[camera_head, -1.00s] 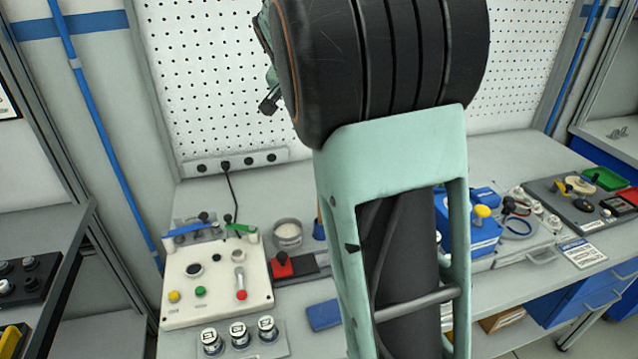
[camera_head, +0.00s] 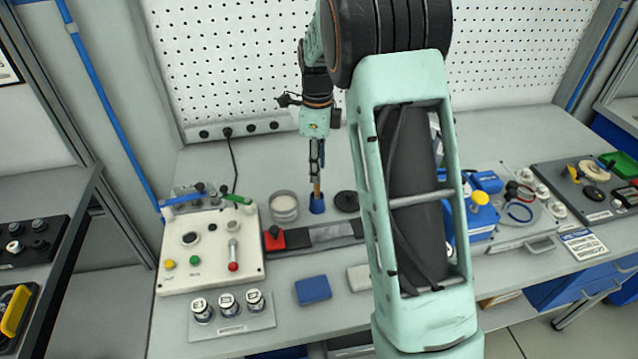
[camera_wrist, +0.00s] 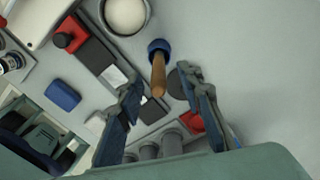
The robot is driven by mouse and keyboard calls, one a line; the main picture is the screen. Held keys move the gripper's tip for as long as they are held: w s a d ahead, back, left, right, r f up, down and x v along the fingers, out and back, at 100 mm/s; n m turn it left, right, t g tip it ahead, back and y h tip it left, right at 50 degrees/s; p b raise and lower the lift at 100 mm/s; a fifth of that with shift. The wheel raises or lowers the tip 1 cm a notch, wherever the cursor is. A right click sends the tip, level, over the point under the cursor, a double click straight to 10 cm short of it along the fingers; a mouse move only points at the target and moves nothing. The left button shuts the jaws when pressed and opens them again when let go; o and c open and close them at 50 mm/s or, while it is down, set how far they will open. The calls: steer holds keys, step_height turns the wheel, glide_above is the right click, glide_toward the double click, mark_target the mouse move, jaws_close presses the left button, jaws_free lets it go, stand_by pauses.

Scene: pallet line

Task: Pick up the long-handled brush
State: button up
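The long-handled brush stands upright on the bench, with a wooden handle (camera_head: 317,188) above a blue bottom part (camera_head: 317,205). In the wrist view its handle (camera_wrist: 158,76) points towards the camera, with the blue part (camera_wrist: 159,46) beyond it. My gripper (camera_head: 317,172) points down just above the handle. In the wrist view its fingers (camera_wrist: 160,86) are spread apart, one on either side of the handle's line, with nothing held. I cannot tell whether the handle's top is level with the fingertips. The bristles cannot be made out.
A round white-filled dish (camera_head: 284,205) stands close left of the brush. A black disc (camera_head: 346,201) is close right. A red block (camera_head: 274,238) on a dark strip is in front. A white control panel (camera_head: 208,250) stands left. Bench behind the brush is clear.

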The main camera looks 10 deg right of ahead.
mark_target(317, 191)
step_height(317, 191, down, 6)
steer(key=shift+a+f+p, duration=0.1)
steer(key=shift+f+p, duration=0.15)
steer(key=shift+p, duration=0.25)
steer(key=shift+c, duration=0.2)
jaws_close()
